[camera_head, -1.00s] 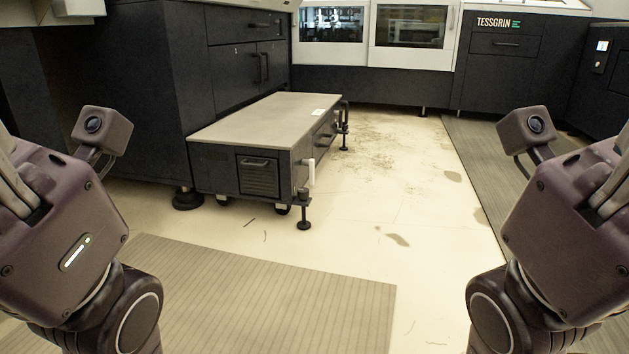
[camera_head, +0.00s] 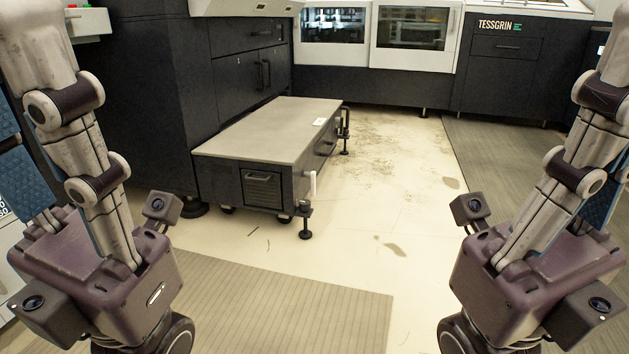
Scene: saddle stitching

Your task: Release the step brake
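The low step (camera_head: 268,131) stands on the floor in front of the dark cabinets at centre left. It has a grey top, a dark body, small wheels and screw feet (camera_head: 305,222) at its right side. A small white handle (camera_head: 313,184) stands upright at its near right corner; whether it is the brake cannot be told. My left arm's wrist is at lower left and my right arm's wrist at lower right, both apart from the step. The fingers of both grippers are out of view.
Dark cabinets (camera_head: 245,75) stand behind and left of the step. A machine with windows (camera_head: 412,30) closes off the back. Ribbed mats lie at the front (camera_head: 290,305) and at the right (camera_head: 500,150). The pale floor (camera_head: 370,215) right of the step is clear.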

